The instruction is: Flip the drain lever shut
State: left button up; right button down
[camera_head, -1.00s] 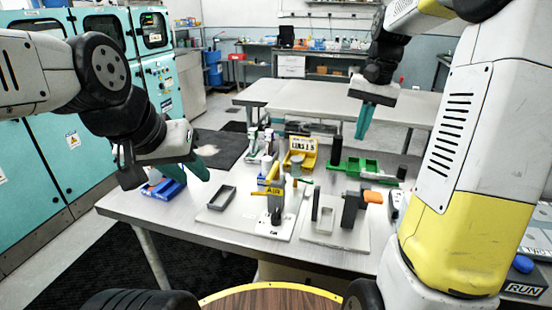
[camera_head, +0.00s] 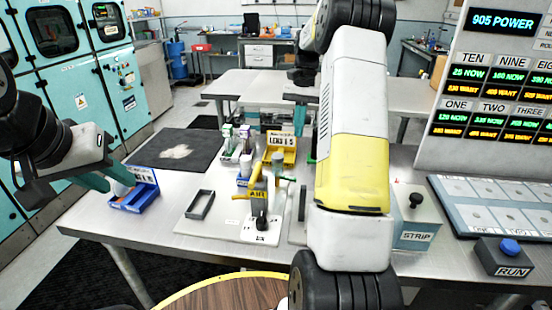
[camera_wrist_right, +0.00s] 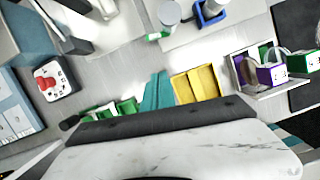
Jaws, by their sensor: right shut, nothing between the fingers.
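No lever is readable as "drain". My left gripper (camera_head: 108,179) is open and empty, near a blue bin (camera_head: 135,198).
The STRIP box (camera_head: 412,228), RUN button box (camera_head: 507,257) and display panel (camera_head: 490,90) are on the right. The front left table surface is clear.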

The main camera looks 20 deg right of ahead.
jog(key=x, duration=1)
jog(key=shift+s+a+f, duration=0.1)
jog(key=shift+s, duration=0.1)
jog(key=shift+s+a+f, duration=0.15)
jog(key=shift+s+a, duration=0.55)
jog(key=shift+s, duration=0.3)
jog(key=shift+s+a+f, duration=0.15)
jog(key=shift+s+a, duration=0.2)
jog(key=shift+s, duration=0.1)
jog(key=shift+s+m, duration=0.3)
jog(key=shift+m, duration=0.4)
jog(key=shift+s+m+t+y, duration=0.3)
jog(key=shift+s+m, duration=0.1)
jog(key=shift+m, duration=0.4)
jog(key=m, duration=0.1)
jog(key=s+m, duration=0.1)
jog(key=shift+s+a+m+t, duration=0.1)
jog(key=shift+m+t, duration=0.2)
jog(key=m, duration=0.1)
jog(key=s+m, duration=0.1)
jog(key=m, duration=0.1)
jog(key=a+m+t, duration=0.1)
jog(key=shift+s+m+y, duration=0.4)
jog(key=shift+w, duration=0.2)
